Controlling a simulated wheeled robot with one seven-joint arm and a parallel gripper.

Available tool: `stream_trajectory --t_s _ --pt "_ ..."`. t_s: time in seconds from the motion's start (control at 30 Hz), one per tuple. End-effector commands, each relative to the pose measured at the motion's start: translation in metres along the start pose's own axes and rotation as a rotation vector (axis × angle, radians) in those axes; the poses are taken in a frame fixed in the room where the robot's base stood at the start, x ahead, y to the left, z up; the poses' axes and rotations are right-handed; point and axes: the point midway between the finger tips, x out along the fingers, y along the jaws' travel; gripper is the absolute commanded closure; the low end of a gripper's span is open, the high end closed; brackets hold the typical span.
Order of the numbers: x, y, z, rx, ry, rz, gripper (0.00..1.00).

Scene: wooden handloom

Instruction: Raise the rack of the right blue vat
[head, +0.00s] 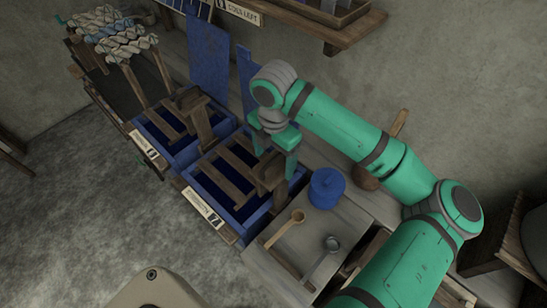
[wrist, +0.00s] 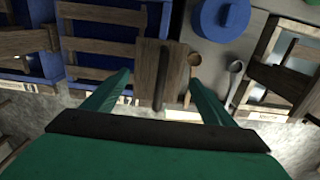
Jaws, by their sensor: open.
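The right blue vat (head: 258,213) stands in the bench with a dark wooden slatted rack (head: 236,163) lying low in it. A wooden upright piece (head: 268,174) stands at the rack's right end. My gripper (head: 275,158) is open and points down over this upright; its fingers show on either side of it. In the wrist view the upright (wrist: 157,68) lies between my spread fingers (wrist: 158,88), with the rack slats (wrist: 100,46) to its left. Contact between fingers and upright cannot be told. The left blue vat (head: 183,155) has a similar rack.
A blue lidded pot (head: 326,188), a wooden spoon (head: 285,228) and a metal ladle (head: 322,262) are on the bench right of the vat. A shelf (head: 325,25) hangs on the back wall. Yarn skeins (head: 112,35) lie far left.

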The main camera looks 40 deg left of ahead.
Motion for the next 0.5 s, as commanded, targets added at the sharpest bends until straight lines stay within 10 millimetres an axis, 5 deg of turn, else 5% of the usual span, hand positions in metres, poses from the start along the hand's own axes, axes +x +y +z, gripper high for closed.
stream_trajectory --t_s 0.5 --pt "-0.051 0.001 0.000 0.000 -0.001 0.001 0.22"
